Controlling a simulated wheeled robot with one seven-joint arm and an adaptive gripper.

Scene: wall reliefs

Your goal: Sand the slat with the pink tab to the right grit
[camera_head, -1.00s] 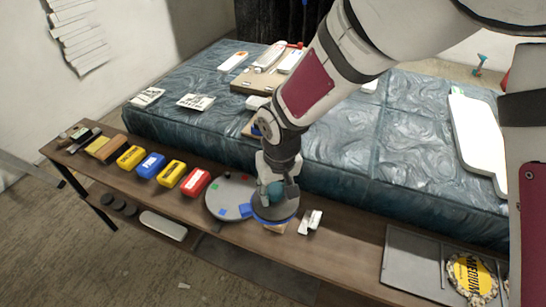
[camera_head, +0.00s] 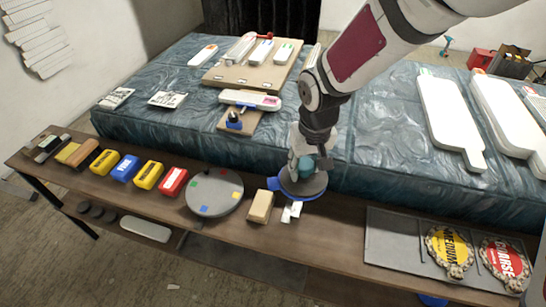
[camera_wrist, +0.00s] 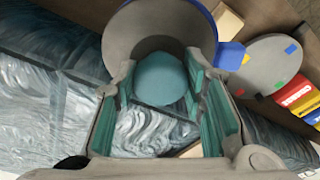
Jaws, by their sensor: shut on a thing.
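The white slat with the pink tab (camera_head: 268,102) lies on the blue quilted surface, beside a blue and black clamp-like piece (camera_head: 234,122) on a tan board. My gripper (camera_head: 306,170) is shut on the teal knob (camera_wrist: 162,78) of a round grey disc with a blue rim and blue tab (camera_head: 301,190). The disc is over the bench, in front of and right of the slat, apart from it. In the wrist view the disc (camera_wrist: 120,35) shows behind the knob. Its underside is hidden.
Other white slats (camera_head: 450,115) lie on the quilted surface.

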